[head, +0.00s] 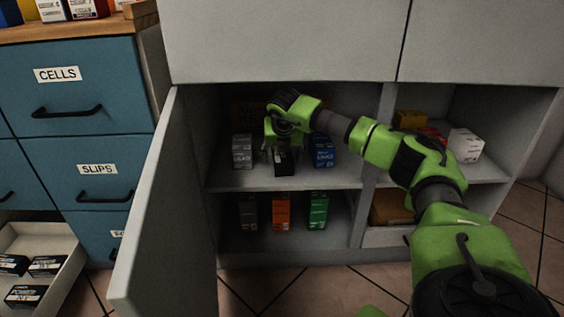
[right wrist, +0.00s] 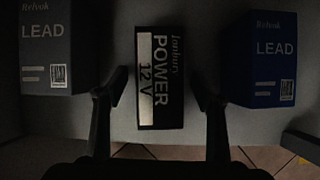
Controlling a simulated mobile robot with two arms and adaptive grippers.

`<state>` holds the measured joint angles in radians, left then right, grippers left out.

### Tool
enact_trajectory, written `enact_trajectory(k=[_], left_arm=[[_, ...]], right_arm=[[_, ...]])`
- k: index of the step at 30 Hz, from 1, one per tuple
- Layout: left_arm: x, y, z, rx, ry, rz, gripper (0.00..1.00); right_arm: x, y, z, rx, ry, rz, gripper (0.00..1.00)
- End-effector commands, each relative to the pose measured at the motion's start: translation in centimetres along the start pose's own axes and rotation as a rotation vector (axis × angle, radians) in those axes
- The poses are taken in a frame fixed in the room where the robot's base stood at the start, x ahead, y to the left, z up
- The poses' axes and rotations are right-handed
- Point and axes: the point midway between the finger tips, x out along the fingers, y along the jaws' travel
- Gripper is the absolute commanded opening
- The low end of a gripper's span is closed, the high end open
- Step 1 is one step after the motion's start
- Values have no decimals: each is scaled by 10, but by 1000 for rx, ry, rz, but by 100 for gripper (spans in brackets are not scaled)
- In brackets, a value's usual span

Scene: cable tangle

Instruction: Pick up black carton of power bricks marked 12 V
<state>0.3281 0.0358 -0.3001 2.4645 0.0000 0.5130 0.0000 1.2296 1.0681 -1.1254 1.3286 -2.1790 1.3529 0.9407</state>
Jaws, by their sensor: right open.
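The black carton marked POWER 12 V (right wrist: 160,80) stands between two LEAD cartons in the right wrist view. In the head view the black carton (head: 284,163) is on the upper shelf of the open cabinet, partly hidden by my right gripper (head: 283,148). My right gripper reaches in from the right, above and around the carton. In the right wrist view its two fingers (right wrist: 160,98) are open, one on each side of the carton, with a gap on both sides. My left gripper is not in view.
A grey LEAD carton (head: 242,151) stands left of the black carton and a blue LEAD carton (head: 322,150) right of it. The lower shelf holds an orange carton (head: 281,211) and a green carton (head: 318,210). The open cabinet door (head: 150,210) stands at left.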

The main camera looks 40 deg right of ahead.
Motion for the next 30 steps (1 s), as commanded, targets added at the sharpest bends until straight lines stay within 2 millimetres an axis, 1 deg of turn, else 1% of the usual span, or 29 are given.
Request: enact_trajectory(k=[27, 29, 30], left_arm=[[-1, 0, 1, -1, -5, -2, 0], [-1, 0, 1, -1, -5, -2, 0], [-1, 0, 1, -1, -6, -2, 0]], right_arm=[[4, 0, -3, 0, 0, 0, 62], [4, 0, -3, 0, 0, 0, 46], [4, 0, -3, 0, 0, 0, 36]])
